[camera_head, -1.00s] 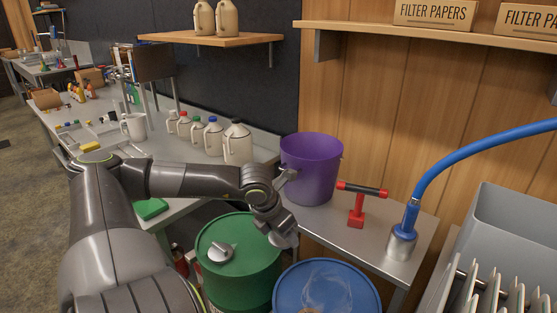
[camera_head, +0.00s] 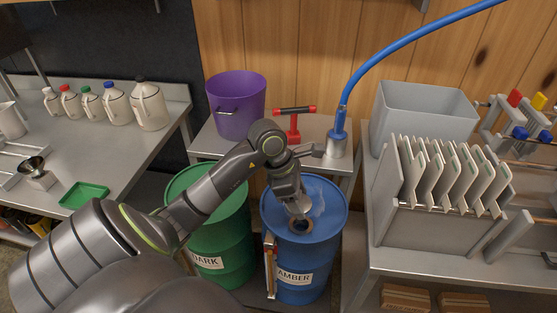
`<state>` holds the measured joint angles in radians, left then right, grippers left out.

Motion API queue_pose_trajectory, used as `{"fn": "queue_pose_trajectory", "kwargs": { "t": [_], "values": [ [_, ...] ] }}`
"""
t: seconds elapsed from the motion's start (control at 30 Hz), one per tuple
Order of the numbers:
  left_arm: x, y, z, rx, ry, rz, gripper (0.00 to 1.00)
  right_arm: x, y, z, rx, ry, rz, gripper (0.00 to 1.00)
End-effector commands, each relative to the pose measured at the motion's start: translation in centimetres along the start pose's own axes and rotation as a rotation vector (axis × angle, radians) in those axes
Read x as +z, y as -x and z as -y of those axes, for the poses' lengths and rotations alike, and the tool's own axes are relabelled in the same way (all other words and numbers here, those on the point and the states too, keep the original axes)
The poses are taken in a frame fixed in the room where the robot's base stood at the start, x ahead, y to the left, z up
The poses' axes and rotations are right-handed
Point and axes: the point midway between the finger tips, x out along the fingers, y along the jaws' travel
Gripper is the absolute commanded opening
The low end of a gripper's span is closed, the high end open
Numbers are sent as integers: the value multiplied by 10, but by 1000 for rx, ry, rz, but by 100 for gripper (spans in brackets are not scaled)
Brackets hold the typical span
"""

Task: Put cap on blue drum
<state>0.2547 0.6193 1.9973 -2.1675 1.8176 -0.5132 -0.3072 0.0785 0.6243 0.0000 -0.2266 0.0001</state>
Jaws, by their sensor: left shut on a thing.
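The blue drum (camera_head: 332,209), labelled AMBER, stands at centre with a round opening (camera_head: 302,226) showing near the front of its top. My left gripper (camera_head: 298,208) is over the drum top, pointing down, just behind and above this opening. It is shut on a small pale grey thing, which I take for the cap; the fingers hide most of it. Whether it touches the drum cannot be told. My right gripper is not in view.
A green drum (camera_head: 235,228), labelled DARK, stands left of the blue one, partly behind my left arm. Behind are a purple bucket (camera_head: 236,103), a red-handled tool (camera_head: 294,124) and a blue hose (camera_head: 400,43). A rack of white plates (camera_head: 448,172) stands at right.

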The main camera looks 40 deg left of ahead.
Motion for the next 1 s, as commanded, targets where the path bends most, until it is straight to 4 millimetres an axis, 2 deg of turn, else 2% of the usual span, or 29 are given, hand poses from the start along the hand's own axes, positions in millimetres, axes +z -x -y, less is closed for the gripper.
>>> {"fn": "queue_pose_trajectory", "kwargs": {
  "t": [0.03, 0.2, 0.47, 0.7, 1.0],
  "values": [
    [7, 0, 2, -10, -22, 4, 38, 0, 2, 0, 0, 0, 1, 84],
    [11, -4, 5, -24, -57, 0, 38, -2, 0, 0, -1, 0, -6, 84],
    [4, -20, 5, -24, -56, 0, 38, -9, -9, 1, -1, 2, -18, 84],
    [-3, -37, 5, -23, -55, 0, 38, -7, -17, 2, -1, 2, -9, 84],
    [-4, -39, 5, -22, -55, 0, 38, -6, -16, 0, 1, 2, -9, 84]
  ]
}}
